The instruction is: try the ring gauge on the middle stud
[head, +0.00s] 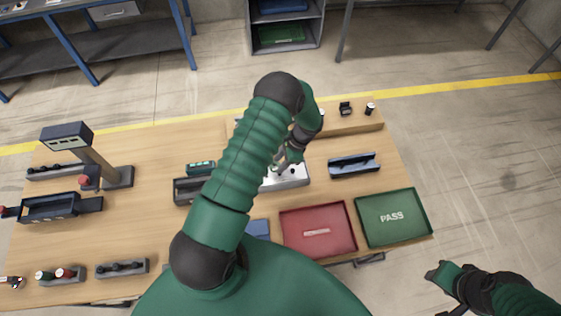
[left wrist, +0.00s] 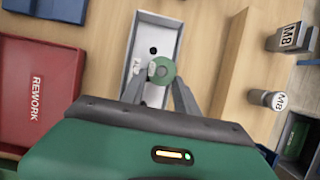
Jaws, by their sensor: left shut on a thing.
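My left gripper (head: 287,163) reaches down over a pale grey tray-like fixture (head: 297,182) in the middle of the table. In the left wrist view the same gripper (left wrist: 160,82) is shut on a small round green ring gauge (left wrist: 161,63). The gauge is over the fixture (left wrist: 172,24), which shows a dark round spot (left wrist: 153,50) just beyond it. A grey disc shows at the gauge's centre; I cannot tell whether it is a stud. My arm hides much of the fixture in the head view. My right gripper (head: 441,288) is off the table at the lower right; its opening is unclear.
A red tray (head: 318,247), marked REWORK in the left wrist view, and a green PASS tray (head: 408,238) lie at the front right. A blue-grey holder (head: 354,172) is right of the fixture. M8-marked pieces (left wrist: 267,98) stand on a wooden ledge (head: 350,121).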

